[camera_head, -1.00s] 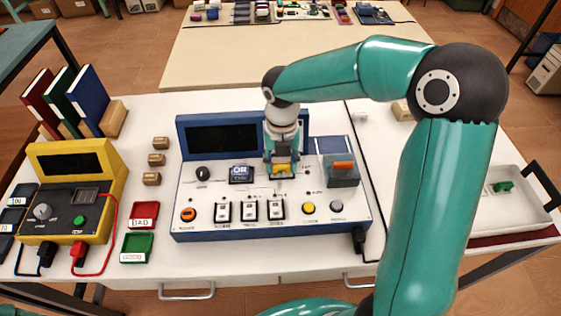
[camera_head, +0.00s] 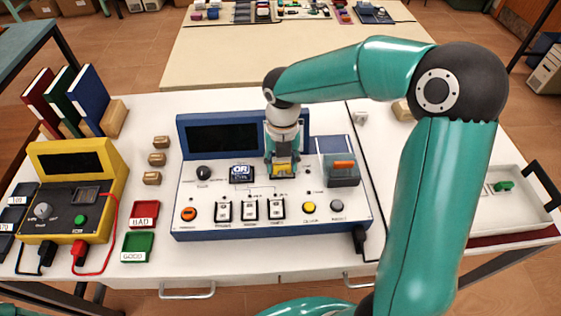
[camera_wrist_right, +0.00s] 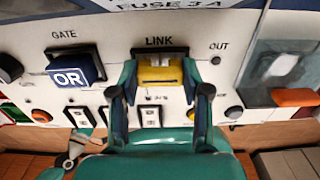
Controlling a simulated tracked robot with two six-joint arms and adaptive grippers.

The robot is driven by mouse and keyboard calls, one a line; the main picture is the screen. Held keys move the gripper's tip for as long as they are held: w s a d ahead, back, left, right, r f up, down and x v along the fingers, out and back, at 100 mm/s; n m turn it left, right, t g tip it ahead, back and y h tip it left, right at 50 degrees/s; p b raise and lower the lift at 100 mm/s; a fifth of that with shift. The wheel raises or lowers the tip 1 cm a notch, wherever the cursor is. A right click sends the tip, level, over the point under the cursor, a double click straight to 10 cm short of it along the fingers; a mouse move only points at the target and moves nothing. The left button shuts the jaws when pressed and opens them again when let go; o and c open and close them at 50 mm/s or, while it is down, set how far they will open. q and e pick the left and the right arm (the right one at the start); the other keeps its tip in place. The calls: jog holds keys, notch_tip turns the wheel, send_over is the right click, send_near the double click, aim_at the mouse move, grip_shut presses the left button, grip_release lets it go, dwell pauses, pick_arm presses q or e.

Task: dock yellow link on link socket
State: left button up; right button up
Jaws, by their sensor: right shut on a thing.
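The yellow link (camera_head: 284,170) is held between the fingers of my right gripper (camera_head: 283,176) over the blue-and-white panel. In the right wrist view the yellow link (camera_wrist_right: 160,73) sits between the two teal fingers (camera_wrist_right: 160,92), just below the LINK label. The dark link socket (camera_wrist_right: 160,51) shows as a strip along the link's upper edge; the rest is hidden behind the link. I cannot tell whether the link touches the socket or is seated in it. My left gripper is not in view.
The panel (camera_head: 215,212) carries a blue OR block (camera_head: 240,174), left of the gripper, and a clear-covered box with an orange bar (camera_head: 343,165) to the right. Switches and buttons line its front. A yellow tester (camera_head: 68,190) stands left; a white tray (camera_head: 515,220) lies right.

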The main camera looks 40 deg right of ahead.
aim_at(282, 164)
jog(key=shift+f, duration=0.4)
jog(key=o, duration=0.7)
notch_tip(282, 164, up, 11)
jog(key=p, duration=0.9)
dwell(0.3)
